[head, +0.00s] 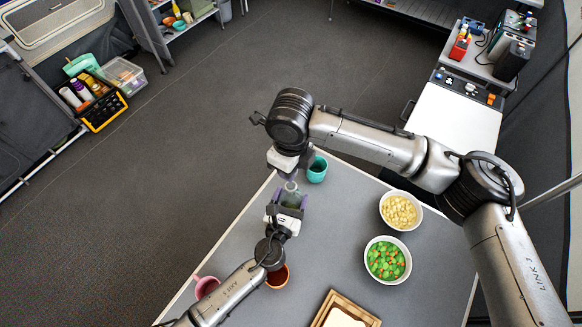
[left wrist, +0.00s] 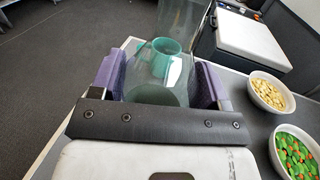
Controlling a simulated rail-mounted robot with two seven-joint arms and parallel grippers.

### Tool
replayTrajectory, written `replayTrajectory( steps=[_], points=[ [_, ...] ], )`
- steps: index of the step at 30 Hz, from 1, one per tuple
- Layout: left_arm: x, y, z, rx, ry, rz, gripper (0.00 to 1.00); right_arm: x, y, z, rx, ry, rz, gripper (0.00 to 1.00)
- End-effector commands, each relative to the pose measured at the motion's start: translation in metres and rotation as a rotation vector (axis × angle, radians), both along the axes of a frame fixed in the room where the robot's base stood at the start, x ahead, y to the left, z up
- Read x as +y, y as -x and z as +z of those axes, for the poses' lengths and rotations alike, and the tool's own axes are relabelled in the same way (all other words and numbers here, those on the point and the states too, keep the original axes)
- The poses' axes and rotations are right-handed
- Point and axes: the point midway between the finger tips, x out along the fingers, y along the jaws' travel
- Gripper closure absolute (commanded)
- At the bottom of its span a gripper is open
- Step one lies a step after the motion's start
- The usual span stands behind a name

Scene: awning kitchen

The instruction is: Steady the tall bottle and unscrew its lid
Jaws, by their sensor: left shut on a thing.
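The tall bottle (head: 291,196) is clear and stands upright near the table's far left edge. My left gripper (head: 288,206) is shut on its body from the near side. In the left wrist view the clear bottle wall (left wrist: 150,92) sits between the two purple finger pads. My right gripper (head: 289,174) hangs directly above the bottle, pointing down at its top. The lid is hidden by the right gripper in the head view, so I cannot tell whether the fingers touch it or are closed.
A teal cup (head: 317,170) stands close behind the bottle, to the right. A brown-red cup (head: 278,277) and pink mug (head: 206,287) are nearer. Bowls of pale pieces (head: 418,222) and green pieces (head: 369,268) stand right. A wooden tray (head: 371,317) lies at the front.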

Motion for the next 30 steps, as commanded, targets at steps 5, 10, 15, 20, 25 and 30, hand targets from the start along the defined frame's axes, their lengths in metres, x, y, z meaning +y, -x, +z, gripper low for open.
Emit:
replayTrajectory(
  steps=[5,10,15,20,25,30],
  points=[
    [0.0,0.0,0.0,0.001,0.0,0.0,0.2,0.0,0.0,0.0,0.0,0.0,0.0,0.98],
    [0.0,0.0,0.0,0.001,0.0,0.0,0.04,0.0,0.0,-0.001,0.0,0.0,0.0,0.98],
    [0.0,0.0,0.0,0.0,0.0,0.0,0.01,0.0,0.0,-0.001,0.0,0.0,0.0,0.98],
    [0.001,0.003,0.0,0.001,0.0,0.0,0.01,0.0,0.0,0.0,0.0,0.0,0.0,0.98],
    [0.008,0.023,0.0,0.002,-0.001,0.0,0.01,0.0,0.0,0.004,0.0,0.0,0.0,0.98],
    [0.018,0.054,0.0,0.003,-0.001,-0.001,0.01,0.0,0.0,0.006,0.0,0.0,0.0,0.98]
  ],
)
